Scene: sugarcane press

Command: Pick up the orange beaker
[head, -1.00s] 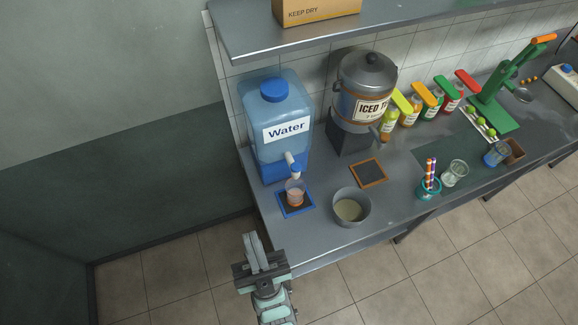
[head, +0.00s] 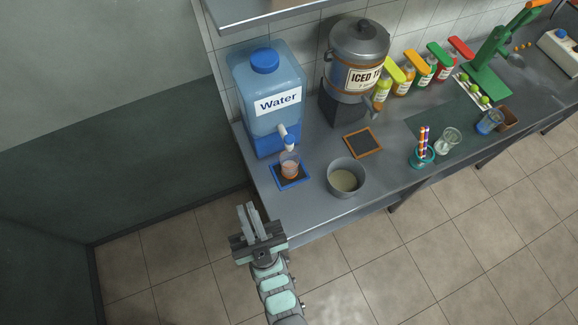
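The orange beaker (head: 290,168) is a small clear cup with an orange tint. It stands upright on a blue-framed mat (head: 277,183) under the tap of the water dispenser (head: 270,105). My gripper (head: 246,210) is off the counter's front left corner, in front of and to the left of the beaker. It is apart from the beaker and touches nothing that I can see. Its two fingers point toward the counter and look close together; I cannot tell how wide the gap is.
The tap (head: 288,142) hangs just above the beaker. A grey pot (head: 346,179) stands to the beaker's right. An iced tea urn (head: 357,65), an orange-framed mat (head: 363,143) and a teal cup of straws (head: 421,157) are farther right. A shelf (head: 232,18) overhangs the back.

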